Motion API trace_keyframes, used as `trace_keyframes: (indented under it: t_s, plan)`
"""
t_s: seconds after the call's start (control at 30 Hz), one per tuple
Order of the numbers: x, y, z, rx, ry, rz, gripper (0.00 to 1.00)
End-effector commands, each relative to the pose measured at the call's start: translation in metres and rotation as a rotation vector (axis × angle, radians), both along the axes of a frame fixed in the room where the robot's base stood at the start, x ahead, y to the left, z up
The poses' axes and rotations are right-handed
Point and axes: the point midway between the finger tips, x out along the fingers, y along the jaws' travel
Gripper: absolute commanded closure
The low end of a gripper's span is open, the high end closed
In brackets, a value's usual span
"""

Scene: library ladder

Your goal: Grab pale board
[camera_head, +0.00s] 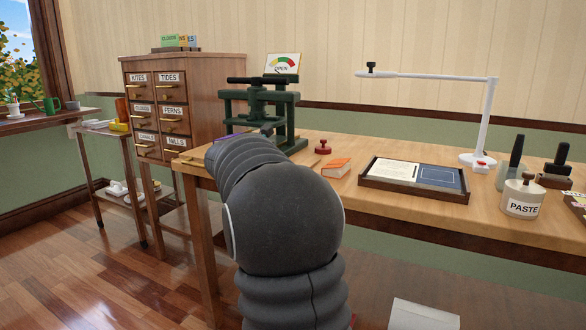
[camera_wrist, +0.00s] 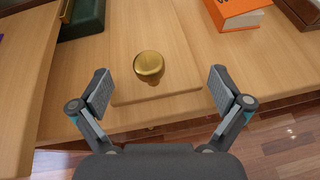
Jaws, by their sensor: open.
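In the wrist view, a pale board (camera_wrist: 180,79) of light wood lies flat on the wooden table (camera_wrist: 78,78), close in colour to it. A round brass knob (camera_wrist: 149,66) stands on the board near its near edge. My gripper (camera_wrist: 158,84) is open and empty, with one finger on each side of the knob and of the board's near end. I cannot tell how high the fingers are above the board. In the head view, my arm hides the gripper, and I cannot make out the board.
An orange book (camera_wrist: 238,10) lies beyond the right finger. A green press (camera_head: 262,112) stands at the table's back left. A dark-framed tray (camera_head: 414,178), a white lamp (camera_head: 488,120) and a paste pot (camera_head: 522,198) are to the right. The table's front edge is close to my gripper.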

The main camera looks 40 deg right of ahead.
Motion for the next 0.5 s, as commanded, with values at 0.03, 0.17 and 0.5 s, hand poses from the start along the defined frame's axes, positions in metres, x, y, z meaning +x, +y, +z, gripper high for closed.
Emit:
trace_keyframes:
  t_s: [0.03,0.17,0.5]
  plan:
    - [-0.0001,0.0002,0.0,0.0,0.0,0.0,0.0]
    - [-0.0001,0.0003,-0.0001,0.0,0.0,0.0,0.3]
    - [-0.0002,0.0003,-0.0002,0.0,0.0,0.0,0.72]
